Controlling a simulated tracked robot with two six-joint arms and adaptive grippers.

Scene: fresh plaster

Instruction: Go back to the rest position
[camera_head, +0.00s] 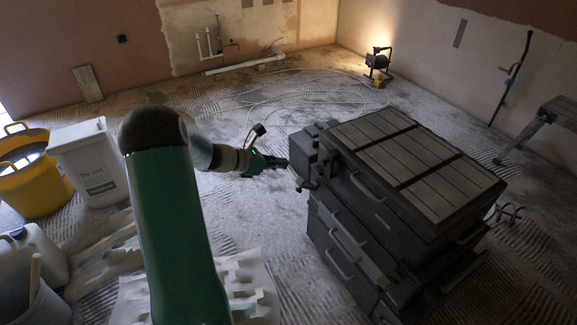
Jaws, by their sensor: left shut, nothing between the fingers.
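My left arm comes up from the bottom, green with a dark rounded elbow, and its forearm points right. My left gripper (275,163) is at its end, green and dark, shut with nothing visible between its fingers. It hangs over the floor, close to the left side of a large dark tool chest (368,245) in this view. I cannot tell whether it touches the chest. My right gripper is not in view.
The dark chest fills the right. A white tub (88,165) and a yellow bucket (35,190) stand at left. A lit work lamp (378,62) and loose cable (300,92) lie at the back. A trestle (545,118) stands far right. Bare floor lies mid-scene.

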